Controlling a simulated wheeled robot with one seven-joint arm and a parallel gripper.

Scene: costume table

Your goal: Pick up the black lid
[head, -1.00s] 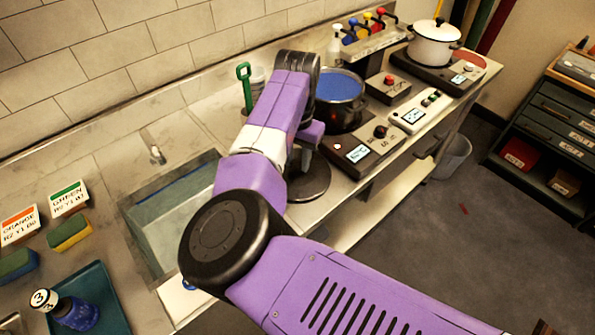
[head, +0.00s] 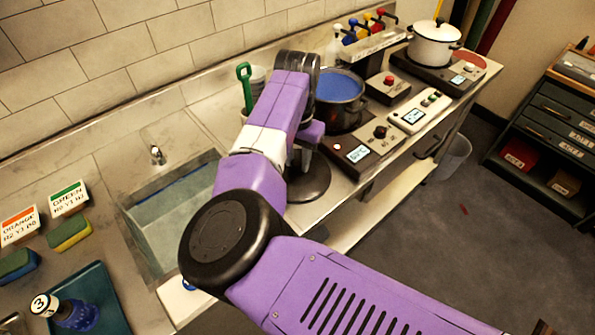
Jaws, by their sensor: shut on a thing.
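The black lid (head: 312,184) is a round dark disc near the counter's front edge, beside the pot of blue liquid (head: 340,88). My arm covers its left part. My gripper (head: 303,160) points down over the lid, shut on its upper part; the fingertips are mostly hidden by my wrist. I cannot tell whether the lid touches the counter or hangs just above it.
Control boxes (head: 360,152) stand right of the lid. A green-handled tool (head: 244,85) stands behind my arm. The sink (head: 165,215) lies left. A white pot (head: 434,42) stands at the far right.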

